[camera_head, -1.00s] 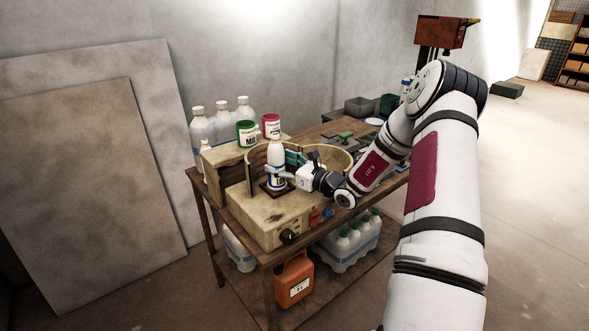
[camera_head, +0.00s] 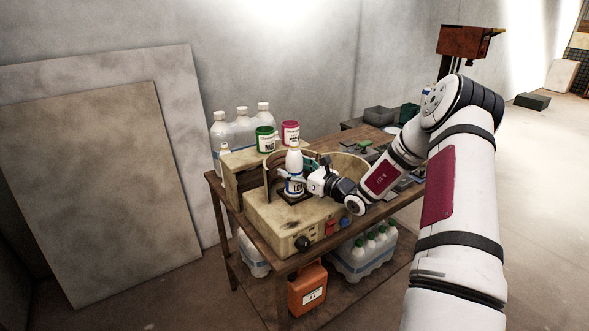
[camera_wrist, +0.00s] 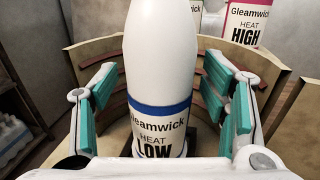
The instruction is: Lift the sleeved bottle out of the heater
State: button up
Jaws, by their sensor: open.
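The bottle (camera_head: 293,170) is white with a blue band and a label reading "Gleamwick HEAT LOW". It stands upright on the dark plate of the beige heater (camera_head: 275,226), inside a curved tan sleeve wall (camera_head: 269,174). The label is large in the wrist view, where the bottle (camera_wrist: 160,70) fills the middle. My gripper (camera_head: 301,180) reaches in from the right at the bottle. In the wrist view its open fingers with green pads (camera_wrist: 170,105) stand on both sides of the bottle, with gaps visible. The bottle's base is partly hidden by my gripper.
A green-labelled tub (camera_head: 265,140) and a red-labelled tub (camera_head: 290,133) stand behind the heater. Clear bottles (camera_head: 242,128) stand at the back left. An orange jug (camera_head: 307,289) and a bottle pack (camera_head: 364,257) sit on the lower shelf. Boards lean on the wall.

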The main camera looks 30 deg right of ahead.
jog(key=v, duration=1.3)
jog(key=shift+s+b, duration=0.3)
jog(key=shift+s, duration=0.1)
jog(key=shift+d, duration=0.1)
